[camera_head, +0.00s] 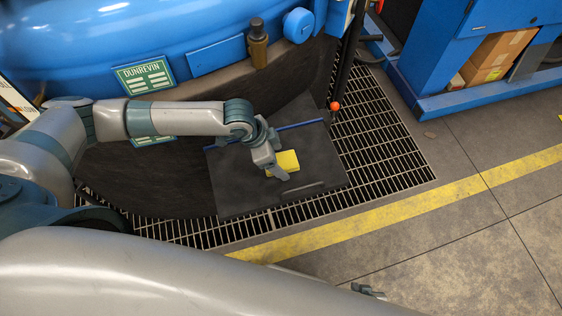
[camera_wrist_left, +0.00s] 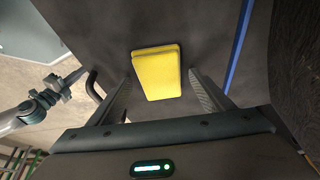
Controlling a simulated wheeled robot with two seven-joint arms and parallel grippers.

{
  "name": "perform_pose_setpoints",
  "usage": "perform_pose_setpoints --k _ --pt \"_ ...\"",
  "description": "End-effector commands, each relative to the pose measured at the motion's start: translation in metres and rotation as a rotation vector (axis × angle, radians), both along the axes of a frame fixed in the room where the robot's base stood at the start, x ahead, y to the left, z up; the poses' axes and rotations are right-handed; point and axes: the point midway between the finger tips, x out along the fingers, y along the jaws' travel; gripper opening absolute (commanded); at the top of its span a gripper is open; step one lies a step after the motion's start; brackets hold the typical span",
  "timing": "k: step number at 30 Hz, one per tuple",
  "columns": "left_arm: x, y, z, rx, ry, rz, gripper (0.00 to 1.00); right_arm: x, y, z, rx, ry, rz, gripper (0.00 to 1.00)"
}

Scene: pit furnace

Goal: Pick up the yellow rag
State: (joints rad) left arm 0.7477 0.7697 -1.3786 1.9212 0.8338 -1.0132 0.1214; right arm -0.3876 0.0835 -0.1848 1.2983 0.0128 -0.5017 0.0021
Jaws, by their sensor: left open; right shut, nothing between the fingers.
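The yellow rag (camera_head: 289,159) is a flat, folded block lying on a dark grey panel (camera_head: 235,190). In the left wrist view the rag (camera_wrist_left: 157,72) appears between my left gripper's two fingers, with visible gaps on both sides. My left gripper (camera_head: 276,174) is open and points down at the rag, covering its left part in the head view. I cannot tell how far the fingertips are above the panel. My right gripper (camera_head: 369,290) shows only partly at the bottom of the head view, empty, away from the rag; it also shows in the left wrist view (camera_wrist_left: 58,88).
The panel has a blue strip (camera_head: 300,127) along its far edge and a grey handle (camera_head: 303,188). It lies over a floor grating (camera_head: 385,140). A blue tank (camera_head: 120,35) stands behind. A dark post with an orange knob (camera_head: 335,106) rises beside the panel. Open floor lies right.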

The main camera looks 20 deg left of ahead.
Motion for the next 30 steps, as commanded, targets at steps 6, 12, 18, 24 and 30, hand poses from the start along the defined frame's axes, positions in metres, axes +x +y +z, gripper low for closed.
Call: perform_pose_setpoints --k 6,12,18,24,30 --pt "0.0000 0.0000 0.0000 0.000 0.000 0.000 0.73 -0.0003 0.0001 -0.0001 0.000 0.000 0.000 0.00" --pt "-0.0001 -0.0001 -0.0005 0.000 0.000 0.000 0.73 -0.0007 0.0002 0.0013 0.000 0.001 0.000 0.00" --pt "0.0000 0.0001 -0.0020 0.000 0.000 0.000 0.73 -0.0007 0.0002 0.0039 0.000 0.000 0.000 0.00" --pt "0.0002 0.0001 -0.0030 0.000 -0.001 0.000 0.40 -0.0007 0.0002 0.0035 0.000 0.000 0.000 0.00" --pt "0.0001 0.0000 -0.0030 0.000 0.000 0.000 0.29 -0.0007 0.0002 0.0035 0.000 0.000 0.000 0.00"
